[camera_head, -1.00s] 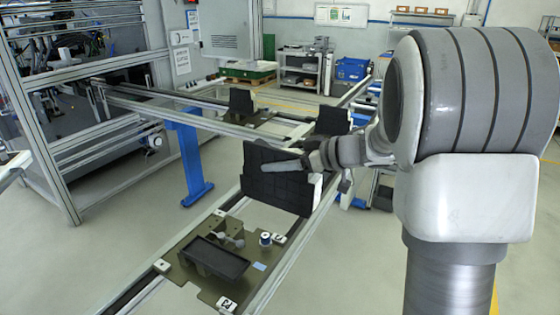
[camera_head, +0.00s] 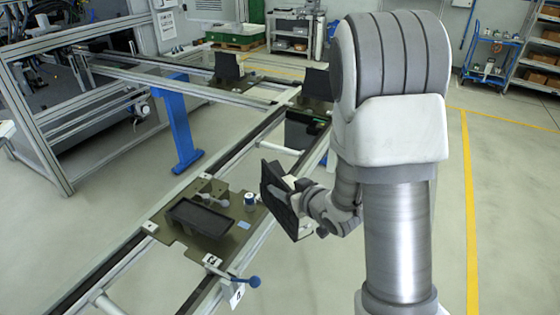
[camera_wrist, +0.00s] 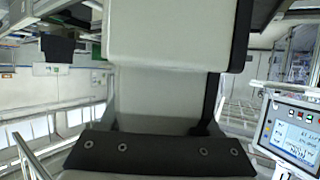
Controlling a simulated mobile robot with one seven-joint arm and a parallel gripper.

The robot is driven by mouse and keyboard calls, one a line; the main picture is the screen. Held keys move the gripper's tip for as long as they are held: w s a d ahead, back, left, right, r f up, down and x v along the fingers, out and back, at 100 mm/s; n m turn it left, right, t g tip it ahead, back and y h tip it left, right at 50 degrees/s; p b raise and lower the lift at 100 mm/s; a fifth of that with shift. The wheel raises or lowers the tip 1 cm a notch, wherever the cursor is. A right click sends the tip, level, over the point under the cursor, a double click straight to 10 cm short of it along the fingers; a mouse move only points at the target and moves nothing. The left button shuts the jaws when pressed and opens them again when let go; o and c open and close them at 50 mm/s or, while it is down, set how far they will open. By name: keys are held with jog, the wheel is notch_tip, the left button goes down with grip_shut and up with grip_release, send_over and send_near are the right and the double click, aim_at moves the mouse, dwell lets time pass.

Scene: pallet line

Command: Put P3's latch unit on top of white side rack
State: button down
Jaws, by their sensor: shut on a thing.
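My gripper (camera_head: 305,197) is shut on the latch unit (camera_head: 278,198), a dark, flat, ribbed slab seen at an angle in the head view. It is held in the air at the right side of the line. P3's pallet (camera_head: 180,228) lies to its lower left, with a dark rectangular recess block on it. In the wrist view a large pale grey block with a black strip (camera_wrist: 160,155) fills the middle; I cannot tell which part it is. My fingertips are largely hidden. I cannot make out the white side rack for certain.
Rails of the line run along the left, with a blue post (camera_head: 182,135) beside them. A blue-knobbed lever (camera_head: 254,281) stands at the near rail. A blue cart (camera_head: 490,65) and shelves (camera_head: 543,60) are at the back right. The floor on the right is open.

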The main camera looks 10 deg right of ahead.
jog(key=f+m+h, duration=0.1)
jog(key=f, duration=0.2)
jog(key=s+d+f+m+h, duration=0.1)
jog(key=f+h, duration=0.1)
jog(key=f, duration=0.2)
jog(key=f+m+h, duration=0.1)
jog(key=f+m, duration=0.1)
jog(key=f, duration=0.1)
jog(key=shift+s+d+f+t+h, duration=0.3)
jog(key=shift+s+f+t, duration=0.05)
jog(key=shift+t, duration=0.05)
jog(key=shift+r, duration=0.1)
